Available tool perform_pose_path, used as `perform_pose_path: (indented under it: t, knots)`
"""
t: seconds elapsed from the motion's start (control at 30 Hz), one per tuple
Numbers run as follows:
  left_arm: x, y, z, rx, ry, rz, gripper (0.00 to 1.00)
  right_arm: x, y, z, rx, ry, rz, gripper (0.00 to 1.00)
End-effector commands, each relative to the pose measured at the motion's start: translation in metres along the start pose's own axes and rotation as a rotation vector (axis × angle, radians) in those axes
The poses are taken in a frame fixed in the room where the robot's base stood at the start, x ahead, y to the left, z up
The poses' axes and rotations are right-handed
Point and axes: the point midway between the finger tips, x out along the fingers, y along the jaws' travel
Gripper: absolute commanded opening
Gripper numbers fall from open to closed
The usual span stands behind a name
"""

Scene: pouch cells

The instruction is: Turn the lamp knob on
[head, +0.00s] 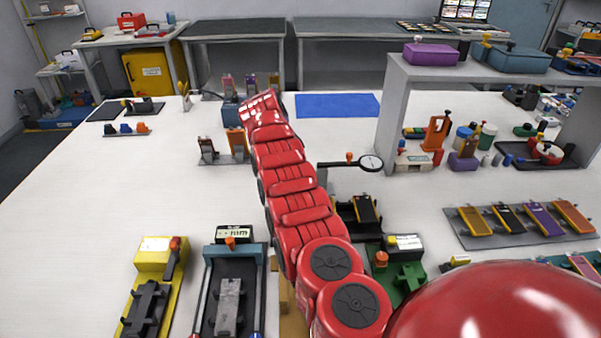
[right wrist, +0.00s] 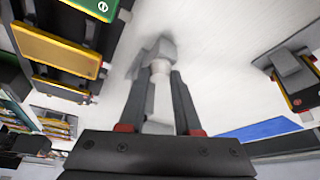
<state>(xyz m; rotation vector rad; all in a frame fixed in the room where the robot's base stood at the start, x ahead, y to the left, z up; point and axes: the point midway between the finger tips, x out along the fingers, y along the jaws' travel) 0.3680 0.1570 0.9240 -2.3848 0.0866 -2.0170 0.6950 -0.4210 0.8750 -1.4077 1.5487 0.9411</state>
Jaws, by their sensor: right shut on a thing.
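In the right wrist view my right gripper (right wrist: 162,72) is shut on a small pale grey-white piece (right wrist: 160,50), which shows between and just beyond the two dark fingertips. It may be the lamp knob, but its shape is too blurred to be sure, and I cannot tell whether it is turned. In the head view my red right arm (head: 292,185) reaches far across the white table, and its bulk hides the right gripper and what it holds. No lamp can be made out clearly. My left gripper is not in view.
A blue mat (head: 338,105) lies beyond the arm. A round dial (head: 371,163) on a black arm stands right of it. A grey shelf (head: 388,118) stands at the right. Pouch fixtures, including a yellow one (head: 157,256), fill the front. The left of the table is mostly clear.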

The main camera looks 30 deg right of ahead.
Motion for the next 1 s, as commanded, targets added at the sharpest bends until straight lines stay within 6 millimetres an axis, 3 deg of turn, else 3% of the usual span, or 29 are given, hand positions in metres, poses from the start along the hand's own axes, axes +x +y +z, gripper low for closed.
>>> perform_pose_path:
  t: [0.07, 0.1, 0.17, 0.57, 0.83, 0.93, 1.0]
  knots:
    - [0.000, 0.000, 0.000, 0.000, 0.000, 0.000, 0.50, 0.001, 0.001, 0.001, -0.001, -0.002, 0.003, 0.00]
    - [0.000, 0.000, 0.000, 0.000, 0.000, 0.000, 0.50, 0.001, 0.001, 0.001, -0.001, -0.002, 0.003, 0.36]
    - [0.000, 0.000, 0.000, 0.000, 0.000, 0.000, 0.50, 0.001, 0.001, 0.001, -0.001, -0.001, 0.003, 0.45]
    - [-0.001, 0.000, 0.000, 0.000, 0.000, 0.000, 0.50, -0.008, -0.001, 0.000, 0.000, -0.001, -0.002, 0.45]
    - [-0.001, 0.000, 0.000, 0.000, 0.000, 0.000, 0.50, -0.066, 0.000, -0.002, 0.000, 0.000, -0.004, 0.45]
    - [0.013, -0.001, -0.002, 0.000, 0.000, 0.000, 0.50, -0.098, 0.000, -0.004, 0.001, 0.000, -0.003, 0.45]
    - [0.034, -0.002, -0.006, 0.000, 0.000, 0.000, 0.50, -0.121, 0.000, -0.006, 0.000, 0.000, -0.001, 0.45]
